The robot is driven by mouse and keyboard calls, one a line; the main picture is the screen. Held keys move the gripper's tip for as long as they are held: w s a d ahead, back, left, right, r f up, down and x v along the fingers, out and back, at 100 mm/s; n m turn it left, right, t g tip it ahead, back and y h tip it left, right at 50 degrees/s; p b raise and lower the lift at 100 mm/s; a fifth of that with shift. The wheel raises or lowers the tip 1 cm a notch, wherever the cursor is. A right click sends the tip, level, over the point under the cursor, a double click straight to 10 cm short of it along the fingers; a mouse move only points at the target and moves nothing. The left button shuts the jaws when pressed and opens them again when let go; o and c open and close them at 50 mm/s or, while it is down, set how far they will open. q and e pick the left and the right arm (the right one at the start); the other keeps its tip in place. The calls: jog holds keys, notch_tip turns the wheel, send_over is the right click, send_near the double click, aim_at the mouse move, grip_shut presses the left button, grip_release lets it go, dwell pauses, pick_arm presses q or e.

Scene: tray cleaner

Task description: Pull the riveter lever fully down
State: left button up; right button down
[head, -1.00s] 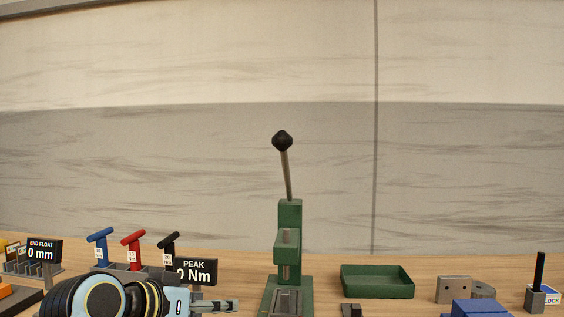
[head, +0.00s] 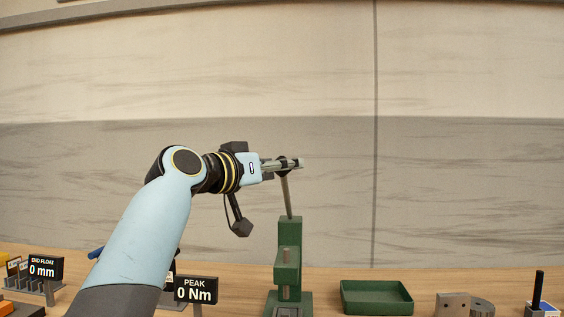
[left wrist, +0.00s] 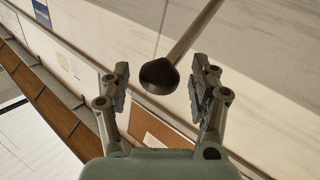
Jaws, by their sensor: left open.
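The green riveter (head: 288,262) stands upright on the bench, a little right of the middle in the head view. Its grey lever rod (head: 287,196) points up, leaning slightly left, with a black knob (head: 285,163) on top. My left gripper (head: 290,164) is at the knob's height and partly covers it in the head view. In the left wrist view the black knob (left wrist: 158,76) lies between the open fingers of my left gripper (left wrist: 158,88), with gaps visible on both sides. The right gripper is not in view.
A green tray (head: 377,311) lies right of the riveter. Grey metal blocks (head: 453,304) stand further right. A PEAK sign (head: 196,290) and an END FLOAT sign (head: 45,268) stand on the left. The space above the bench to the right is clear.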

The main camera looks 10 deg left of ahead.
pick_arm(q)
jog(key=shift+w+d, duration=0.3)
jog(key=shift+w, duration=0.15)
jog(key=shift+a, duration=0.15)
jog(key=c, duration=0.7)
grip_shut()
